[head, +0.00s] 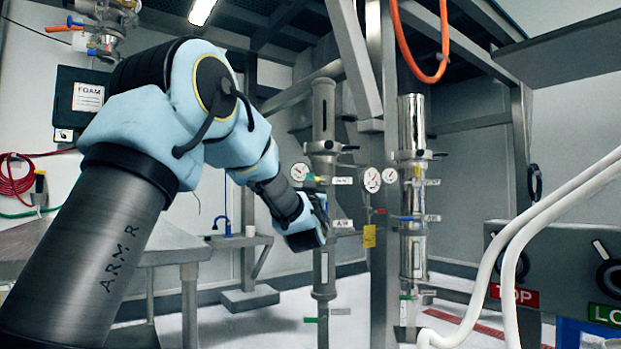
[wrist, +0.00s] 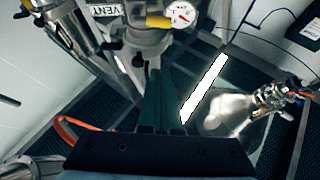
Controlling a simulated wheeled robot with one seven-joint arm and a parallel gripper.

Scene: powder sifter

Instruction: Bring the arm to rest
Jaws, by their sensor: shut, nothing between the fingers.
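My arm rises from the lower left of the head view in a pale blue cover, bends high up and reaches down to the right. Its end is near the centre, in front of the left steel pipe column (head: 324,110); the fingers cannot be made out there. In the wrist view my gripper (wrist: 163,72) shows its two dark green fingers close together, with nothing held. Beyond the fingers are a pressure gauge (wrist: 181,14) and a pipe with a VENT label (wrist: 105,17). Whether the fingers touch the pipework cannot be told.
A polished steel column (head: 412,125) stands right of centre. White hoses (head: 545,225) curve in front of a control panel (head: 575,262) at the right. A metal table (head: 185,248) stands behind my arm at the left. An orange hose (head: 437,70) hangs overhead.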

